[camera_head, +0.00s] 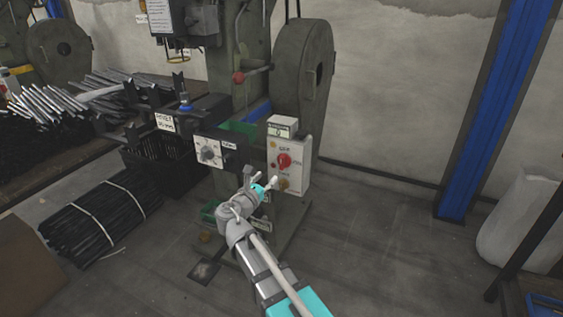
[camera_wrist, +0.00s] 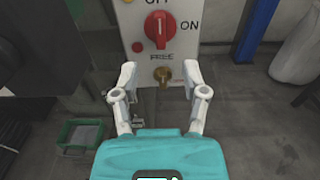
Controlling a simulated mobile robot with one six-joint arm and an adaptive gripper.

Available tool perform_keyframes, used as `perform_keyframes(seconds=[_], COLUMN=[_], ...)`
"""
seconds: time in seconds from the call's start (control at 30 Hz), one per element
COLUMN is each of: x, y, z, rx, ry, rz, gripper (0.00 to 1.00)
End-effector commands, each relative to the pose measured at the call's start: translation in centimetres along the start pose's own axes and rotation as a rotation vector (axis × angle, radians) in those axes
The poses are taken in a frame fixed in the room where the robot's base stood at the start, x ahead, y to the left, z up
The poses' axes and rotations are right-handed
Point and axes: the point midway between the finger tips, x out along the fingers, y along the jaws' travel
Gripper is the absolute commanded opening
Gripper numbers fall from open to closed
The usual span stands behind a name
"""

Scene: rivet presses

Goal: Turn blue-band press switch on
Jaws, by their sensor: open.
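The press's white control box (camera_head: 289,165) carries a red rotary switch (camera_head: 284,161), which also shows in the wrist view (camera_wrist: 159,30). "OFF" is printed above the switch and "ON" to its right. The switch's handle stands upright, toward OFF. A brass-coloured part (camera_wrist: 162,76) sits below it on the box. My gripper (camera_wrist: 160,76) is open and empty in front of the box's lower part, its fingers on either side of the brass part in the picture, below the red switch. In the head view my gripper (camera_head: 264,185) is just left of the box. A blue band (camera_head: 257,112) shows on the green press.
A black crate (camera_head: 150,160) and bundled dark rods (camera_head: 98,220) lie further left. A green tray (camera_wrist: 83,134) is low at left. The floor right of the box is clear up to a blue post (camera_head: 480,130).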

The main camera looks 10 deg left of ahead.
Motion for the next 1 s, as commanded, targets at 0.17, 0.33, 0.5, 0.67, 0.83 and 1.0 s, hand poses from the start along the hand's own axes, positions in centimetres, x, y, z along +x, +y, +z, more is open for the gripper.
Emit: perform_keyframes(seconds=[0.17, 0.33, 0.5, 0.67, 0.83, 1.0], x=[2.9, 5.5, 8.0, 9.8, 10.7, 10.9], y=[0.1, 0.1, 0.1, 0.1, 0.1, 0.0], z=[0.0, 0.0, 0.0, 0.0, 0.0, 0.0], rx=[0.0, 0.0, 0.0, 0.0, 0.0, 0.0], ry=[0.0, 0.0, 0.0, 0.0, 0.0, 0.0], rz=[-0.002, -0.002, -0.002, -0.001, 0.0, 0.0], gripper=[0.57, 0.57, 0.57, 0.57, 0.57, 0.57])
